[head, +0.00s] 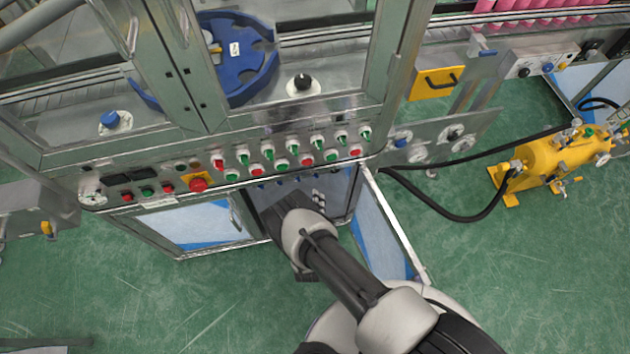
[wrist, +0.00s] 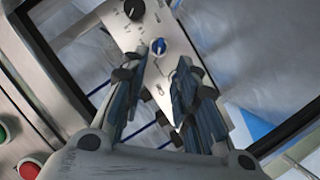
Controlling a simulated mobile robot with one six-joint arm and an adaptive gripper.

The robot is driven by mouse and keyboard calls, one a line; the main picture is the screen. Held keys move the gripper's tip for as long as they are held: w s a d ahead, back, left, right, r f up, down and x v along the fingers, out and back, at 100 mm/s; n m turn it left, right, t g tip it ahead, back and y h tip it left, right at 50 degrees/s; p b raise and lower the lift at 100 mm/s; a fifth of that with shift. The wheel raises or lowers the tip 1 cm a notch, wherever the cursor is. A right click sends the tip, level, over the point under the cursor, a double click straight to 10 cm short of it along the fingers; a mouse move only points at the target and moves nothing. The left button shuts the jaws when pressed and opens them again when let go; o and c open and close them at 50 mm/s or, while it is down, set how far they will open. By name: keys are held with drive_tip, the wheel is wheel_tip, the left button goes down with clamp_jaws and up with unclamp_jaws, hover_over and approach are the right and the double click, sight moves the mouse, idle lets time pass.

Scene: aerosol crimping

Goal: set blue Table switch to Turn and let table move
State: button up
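A blue rotary switch (wrist: 158,46) sits on a light metal panel (wrist: 180,25) in the wrist view. It has a pale mark on it; I cannot read any label or which setting it points to. My gripper (wrist: 163,67) has its two dark fingers apart, just in front of the blue switch, with the switch beyond the gap between the fingertips. I see nothing held, and contact with the switch cannot be told. In the head view my arm reaches into an open cabinet bay (head: 345,190) below the control row, and the arm's end is hidden there.
Red and green buttons line the machine's control panel (head: 290,160). An open cabinet door (head: 380,235) stands right of my arm. A yellow pump (head: 550,160) stands farther right.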

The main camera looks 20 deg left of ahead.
sight(315, 177)
drive_tip(key=b+x, duration=0.3)
drive_tip(key=x, duration=0.7)
drive_tip(key=shift+r, duration=0.1)
drive_tip(key=shift+c, duration=0.2)
clamp_jaws()
